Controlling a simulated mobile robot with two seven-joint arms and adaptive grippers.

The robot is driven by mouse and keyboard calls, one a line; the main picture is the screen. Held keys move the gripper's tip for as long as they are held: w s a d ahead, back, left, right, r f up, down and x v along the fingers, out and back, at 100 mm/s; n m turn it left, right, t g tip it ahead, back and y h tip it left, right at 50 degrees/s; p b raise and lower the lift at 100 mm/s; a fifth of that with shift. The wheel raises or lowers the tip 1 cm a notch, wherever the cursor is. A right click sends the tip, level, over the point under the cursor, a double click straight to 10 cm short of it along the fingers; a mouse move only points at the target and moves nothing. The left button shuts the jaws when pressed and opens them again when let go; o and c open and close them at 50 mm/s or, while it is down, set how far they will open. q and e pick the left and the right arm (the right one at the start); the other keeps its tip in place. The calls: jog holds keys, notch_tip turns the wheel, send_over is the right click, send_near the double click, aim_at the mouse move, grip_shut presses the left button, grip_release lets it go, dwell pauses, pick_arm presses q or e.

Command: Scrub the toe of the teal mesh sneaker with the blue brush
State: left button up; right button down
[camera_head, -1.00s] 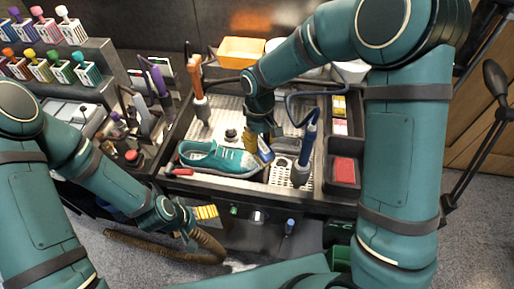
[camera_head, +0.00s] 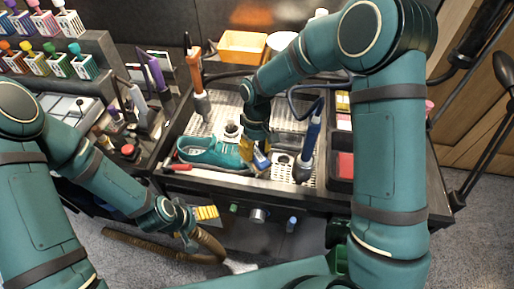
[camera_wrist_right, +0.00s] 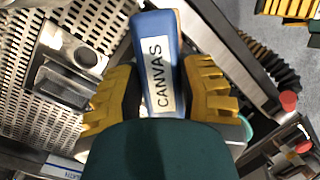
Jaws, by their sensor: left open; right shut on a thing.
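The teal mesh sneaker (camera_head: 205,153) lies on the perforated tray in the head view, its toe end to the right. My right gripper (camera_head: 258,148) is at that toe end and partly hides it. It is shut on the blue brush (camera_head: 262,162), whose body shows in the right wrist view (camera_wrist_right: 158,65) with a "CANVAS" label between yellow fingers. The brush's bristles are hidden, so I cannot tell whether they touch the toe. My left gripper (camera_head: 200,214) is open and empty, low in front of the bench.
A large blue-handled brush (camera_head: 309,145) stands just right of my right gripper. An orange-handled tool (camera_head: 198,85) stands behind the sneaker. A red-handled tool (camera_head: 178,167) lies at the tray's front left. A yellow bin (camera_head: 243,46) is at the back. Brush racks (camera_head: 50,65) fill the left.

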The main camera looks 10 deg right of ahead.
jog(key=shift+a+f+b, duration=0.15)
jog(key=shift+f+b, duration=0.2)
jog(key=shift+f, duration=0.2)
dwell(0.7)
jog(key=shift+w, duration=0.1)
jog(key=shift+w+d+r+p, duration=0.15)
jog(key=shift+w+d, duration=0.2)
jog(key=shift+w, duration=0.55)
jog(key=shift+w+d+f+p, duration=0.15)
jog(key=shift+w+d, duration=0.15)
jog(key=shift+w, duration=0.6)
jog(key=w+d, duration=0.1)
jog(key=w, duration=0.3)
jog(key=shift+s+a+f+b, duration=0.15)
jog(key=shift+s+a, duration=0.25)
jog(key=shift+s, duration=0.75)
jog(key=shift+s+a+f+b, duration=0.15)
jog(key=shift+s+a, duration=0.2)
jog(key=shift+s, duration=0.85)
jog(key=shift+s+a+f+b, duration=0.15)
jog(key=shift+s+a, duration=0.25)
jog(key=shift+s, duration=0.75)
jog(key=c, duration=1.7)
grip_release()
jog(key=shift+s+a+f, duration=0.1)
jog(key=shift+s, duration=0.25)
jog(key=shift+s, duration=0.1)
